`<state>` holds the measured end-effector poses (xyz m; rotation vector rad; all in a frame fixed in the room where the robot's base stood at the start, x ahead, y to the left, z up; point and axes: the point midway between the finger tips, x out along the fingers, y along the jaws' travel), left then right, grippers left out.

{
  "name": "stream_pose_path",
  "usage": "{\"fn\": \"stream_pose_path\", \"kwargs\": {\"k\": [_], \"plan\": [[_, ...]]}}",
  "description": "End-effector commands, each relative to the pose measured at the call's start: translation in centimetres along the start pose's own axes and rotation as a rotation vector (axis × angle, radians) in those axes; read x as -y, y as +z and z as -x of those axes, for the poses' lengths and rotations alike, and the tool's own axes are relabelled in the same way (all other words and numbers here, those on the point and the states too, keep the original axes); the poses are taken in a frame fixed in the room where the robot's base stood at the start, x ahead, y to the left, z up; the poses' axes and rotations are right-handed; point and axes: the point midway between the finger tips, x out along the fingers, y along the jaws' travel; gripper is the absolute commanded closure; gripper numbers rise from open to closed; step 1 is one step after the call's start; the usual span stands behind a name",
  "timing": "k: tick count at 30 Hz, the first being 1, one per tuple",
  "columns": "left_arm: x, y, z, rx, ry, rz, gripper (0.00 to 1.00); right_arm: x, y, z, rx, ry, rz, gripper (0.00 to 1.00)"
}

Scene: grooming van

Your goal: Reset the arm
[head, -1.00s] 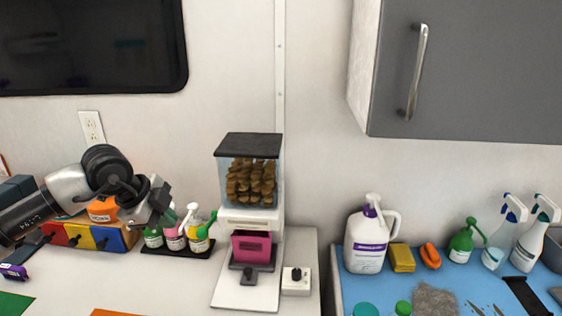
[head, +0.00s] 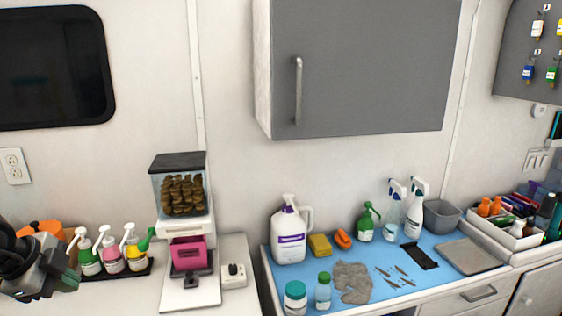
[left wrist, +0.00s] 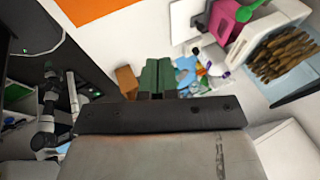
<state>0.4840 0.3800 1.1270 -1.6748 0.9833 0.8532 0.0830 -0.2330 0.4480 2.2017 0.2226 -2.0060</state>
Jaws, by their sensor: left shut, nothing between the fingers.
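My left gripper (head: 68,282) is at the lower left edge of the head view, in front of the counter and left of the pump bottles. In the left wrist view its greenish fingers (left wrist: 158,77) are together with nothing between them. My right gripper does not show in the head view.
A treat dispenser (head: 180,185) with a pink tray (head: 188,252) stands on the white counter, beside several pump bottles (head: 110,252). To the right, a blue mat (head: 350,262) holds a white jug (head: 289,235), spray bottles (head: 413,215) and tools. A grey cabinet (head: 365,65) hangs above.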

Motion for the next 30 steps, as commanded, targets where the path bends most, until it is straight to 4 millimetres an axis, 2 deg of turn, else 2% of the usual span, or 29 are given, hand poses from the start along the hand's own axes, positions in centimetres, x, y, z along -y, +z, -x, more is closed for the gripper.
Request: {"fn": "stream_pose_path", "kwargs": {"k": [8,11,15,20,24,25,27,30], "plan": [[-1.0,-4.8,-2.6,-0.21,-0.008,-0.114,1.0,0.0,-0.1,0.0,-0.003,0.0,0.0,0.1],[-1.6,-7.3,-3.5,-0.32,-0.022,-0.159,1.0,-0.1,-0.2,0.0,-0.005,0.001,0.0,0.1],[-2.7,-11.3,-4.6,-0.512,-0.063,-0.217,1.0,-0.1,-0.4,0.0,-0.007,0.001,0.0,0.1],[-4.1,-16.7,-5.0,-0.788,-0.165,-0.241,1.0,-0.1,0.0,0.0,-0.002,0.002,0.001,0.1],[-5.2,-21.2,-4.1,-1.074,-0.353,-0.15,1.0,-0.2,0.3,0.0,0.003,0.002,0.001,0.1],[-5.2,-21.9,-3.8,-1.125,-0.409,-0.108,1.0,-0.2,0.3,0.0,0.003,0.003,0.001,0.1],[-5.0,-22.6,-3.3,-1.207,-0.541,0.012,1.0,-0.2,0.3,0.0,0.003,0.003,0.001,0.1],[-4.6,-21.9,-3.2,-1.231,-0.719,0.232,1.0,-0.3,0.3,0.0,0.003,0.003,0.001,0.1]]}}
